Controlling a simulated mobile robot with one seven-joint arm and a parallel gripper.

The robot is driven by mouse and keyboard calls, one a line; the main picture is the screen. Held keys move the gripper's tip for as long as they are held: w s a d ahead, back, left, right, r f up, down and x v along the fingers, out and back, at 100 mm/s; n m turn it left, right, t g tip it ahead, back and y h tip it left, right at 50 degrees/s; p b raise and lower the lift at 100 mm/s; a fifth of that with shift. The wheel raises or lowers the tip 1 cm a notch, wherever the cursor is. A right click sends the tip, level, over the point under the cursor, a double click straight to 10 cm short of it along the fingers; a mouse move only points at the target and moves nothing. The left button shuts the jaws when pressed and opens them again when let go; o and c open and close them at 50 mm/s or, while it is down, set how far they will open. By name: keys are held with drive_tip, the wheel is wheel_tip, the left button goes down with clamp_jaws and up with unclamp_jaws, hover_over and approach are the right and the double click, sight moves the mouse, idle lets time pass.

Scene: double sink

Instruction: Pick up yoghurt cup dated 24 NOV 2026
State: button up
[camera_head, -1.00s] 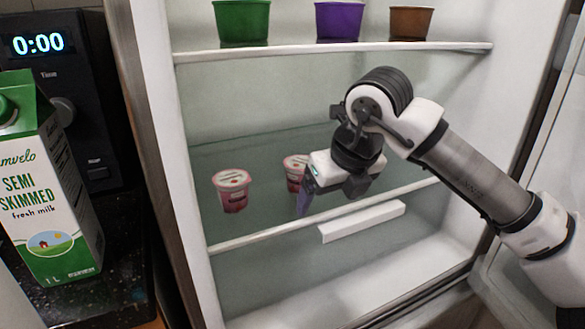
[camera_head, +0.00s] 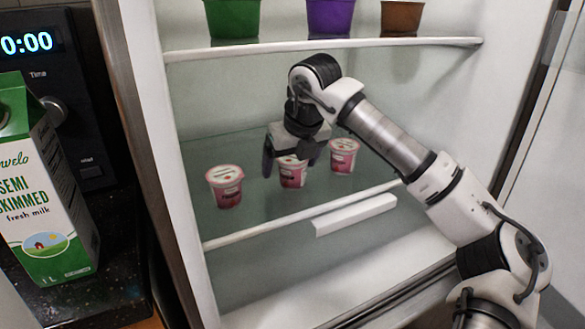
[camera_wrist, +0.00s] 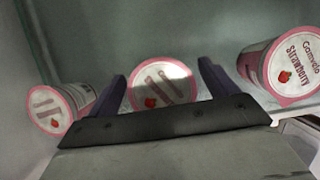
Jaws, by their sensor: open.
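Three pink-and-white yoghurt cups stand on the glass fridge shelf: a left cup (camera_head: 226,187), a middle cup (camera_head: 293,172) and a right cup (camera_head: 343,155). No date is legible on any of them, so I cannot tell which reads 24 NOV 2026. My gripper (camera_head: 292,160) is open above and around the middle cup, partly hiding its top. In the wrist view the middle cup's lid (camera_wrist: 161,88) shows between the two purple fingers (camera_wrist: 162,77), with a cup on either side (camera_wrist: 57,110) (camera_wrist: 291,68). Contact with the fingers cannot be told.
An upper shelf (camera_head: 330,46) with green (camera_head: 232,18), purple (camera_head: 328,17) and brown (camera_head: 401,17) tubs is above my arm. A white bar (camera_head: 355,215) lies near the shelf's front. A milk carton (camera_head: 45,190) stands outside the fridge at left.

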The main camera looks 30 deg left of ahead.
drive_tip(key=shift+w+f, duration=0.1)
drive_tip(key=shift+f, duration=0.25)
drive_tip(key=c, duration=1.1)
drive_tip(key=shift+c, duration=0.2)
drive_tip(key=shift+r, duration=0.2)
